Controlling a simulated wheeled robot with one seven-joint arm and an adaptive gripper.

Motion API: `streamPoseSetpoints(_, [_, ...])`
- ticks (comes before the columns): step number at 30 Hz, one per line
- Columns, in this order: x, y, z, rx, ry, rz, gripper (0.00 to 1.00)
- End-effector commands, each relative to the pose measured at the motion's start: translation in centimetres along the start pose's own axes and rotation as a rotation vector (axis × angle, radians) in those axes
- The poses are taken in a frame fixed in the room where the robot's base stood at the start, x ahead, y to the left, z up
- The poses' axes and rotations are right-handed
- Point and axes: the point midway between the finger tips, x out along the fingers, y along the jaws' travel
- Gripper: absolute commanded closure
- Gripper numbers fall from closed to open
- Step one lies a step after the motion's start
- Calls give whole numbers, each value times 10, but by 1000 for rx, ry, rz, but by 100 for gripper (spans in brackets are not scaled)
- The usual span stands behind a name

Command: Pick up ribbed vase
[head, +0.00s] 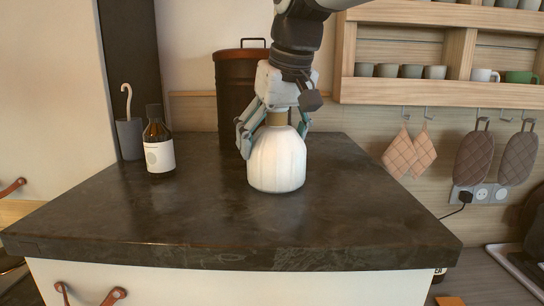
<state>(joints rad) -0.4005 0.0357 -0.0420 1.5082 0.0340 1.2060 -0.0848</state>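The ribbed vase (276,163) is white and rounded with a tan neck. It stands upright on the dark stone counter (200,225). My gripper (274,139) points down over it from above. Its fingers are spread, one on each side of the vase's neck and shoulder. The left finger shows beside the left shoulder, and the right finger is partly hidden behind the vase. I cannot tell whether either finger touches it.
A brown bottle (158,146) with a white label and a grey cup (129,139) holding a cane-like handle stand to the left. A tall dark canister (233,88) is close behind my gripper. A wooden shelf (400,92) hangs at the right. The counter's front is clear.

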Motion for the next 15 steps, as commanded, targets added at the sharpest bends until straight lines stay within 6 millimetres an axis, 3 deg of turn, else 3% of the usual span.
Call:
streamPoseSetpoints(1, [0,0,0,0,0,0,50])
streamPoseSetpoints(5, [0,0,0,0,-1,0,79])
streamPoseSetpoints(15, [-3,0,-2,0,2,0,79])
